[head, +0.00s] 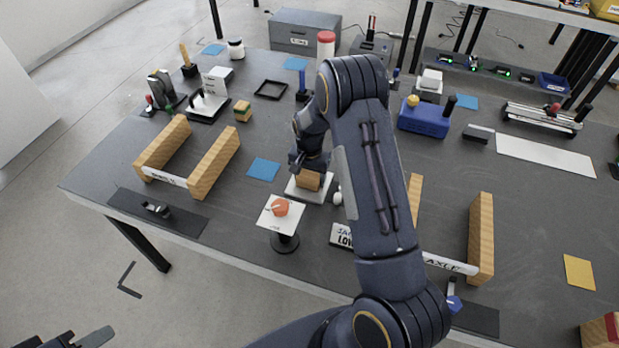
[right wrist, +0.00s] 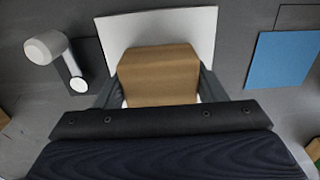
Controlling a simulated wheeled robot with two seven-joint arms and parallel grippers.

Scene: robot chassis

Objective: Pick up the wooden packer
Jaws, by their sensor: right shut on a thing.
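The wooden packer (head: 308,181) is a small brown block over a white plate (head: 297,193) near the middle of the dark table. In the right wrist view the packer (right wrist: 158,76) fills the space between the two fingers, with the white plate (right wrist: 204,36) behind it. My right gripper (head: 311,168) reaches down from above and is shut on the packer. I cannot tell whether the packer touches the plate. My left gripper (head: 76,341) is partly in view at the bottom left, far from the packer; its opening is unclear.
An orange knob (head: 280,207) on a white-topped stand is just in front of the packer. A white rounded part (right wrist: 46,47) lies beside the plate. Wooden blocks form frames at left (head: 214,162) and right (head: 481,240). A blue mat (head: 263,169) lies left of the plate.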

